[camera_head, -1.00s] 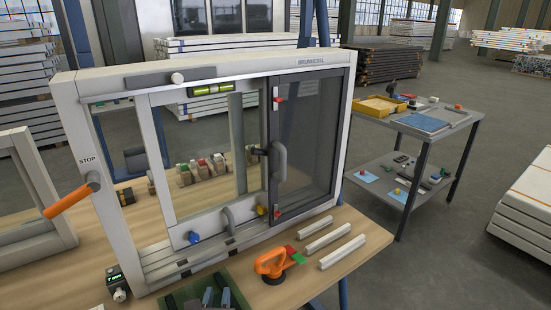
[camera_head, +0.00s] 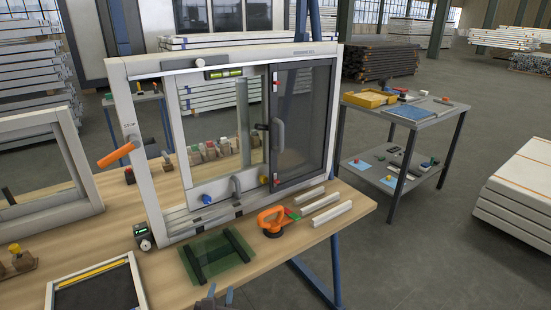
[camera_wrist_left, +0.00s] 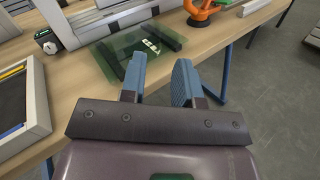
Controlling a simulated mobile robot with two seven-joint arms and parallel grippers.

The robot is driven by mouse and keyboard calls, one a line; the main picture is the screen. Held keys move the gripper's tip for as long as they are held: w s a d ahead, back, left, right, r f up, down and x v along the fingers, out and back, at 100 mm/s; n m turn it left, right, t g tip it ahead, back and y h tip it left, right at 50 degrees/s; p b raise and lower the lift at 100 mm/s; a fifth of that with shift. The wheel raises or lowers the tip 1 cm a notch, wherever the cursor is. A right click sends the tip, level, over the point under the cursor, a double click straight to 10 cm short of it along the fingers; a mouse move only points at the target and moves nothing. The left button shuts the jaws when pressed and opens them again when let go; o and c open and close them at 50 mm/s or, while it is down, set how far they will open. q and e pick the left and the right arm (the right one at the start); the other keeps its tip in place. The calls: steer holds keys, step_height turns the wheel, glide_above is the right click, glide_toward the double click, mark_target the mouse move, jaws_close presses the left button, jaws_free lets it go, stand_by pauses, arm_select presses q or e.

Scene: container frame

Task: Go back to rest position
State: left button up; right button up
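My left gripper (camera_wrist_left: 160,82) shows in the left wrist view with its two blue fingers apart and nothing between them. It hangs in front of the workbench (camera_head: 95,243), close to the near edge. In the head view only its fingertips (camera_head: 213,299) show at the bottom. A green glass pane (camera_head: 215,254) with dark strips lies flat on the bench just beyond it, and also shows in the left wrist view (camera_wrist_left: 122,62). A white window frame (camera_head: 155,210) stands upright on the bench behind the pane. My right gripper is in neither view.
An orange suction lifter (camera_head: 271,222) and white strips (camera_head: 325,208) lie on the bench's right part. A dark framed tray (camera_head: 98,290) lies at the near left. A grey shelf cart (camera_head: 400,125) stands at the right. Floor between cart and bench is clear.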

arm_select(q)
steer(key=s+a+f+m+g, duration=0.2)
steer(key=s+a+m, duration=0.3)
steer(key=m, duration=0.6)
steer(key=s+a+f+m+g, duration=0.2)
steer(key=s+a+f+m, duration=0.3)
steer(key=m, duration=0.6)
steer(key=s+a+f+m+g, duration=0.2)
steer(key=s+a+f+m, duration=0.2)
steer(key=s+m, duration=0.4)
steer(key=a+m, duration=0.1)
steer(key=m, duration=0.2)
steer(key=shift+s+m+g+y, duration=0.25)
steer(key=shift+m+g+y, duration=0.05)
steer(key=shift+g+y, duration=0.1)
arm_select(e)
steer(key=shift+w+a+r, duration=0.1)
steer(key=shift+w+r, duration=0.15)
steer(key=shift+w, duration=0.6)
arm_select(q)
steer(key=shift+f, duration=0.1)
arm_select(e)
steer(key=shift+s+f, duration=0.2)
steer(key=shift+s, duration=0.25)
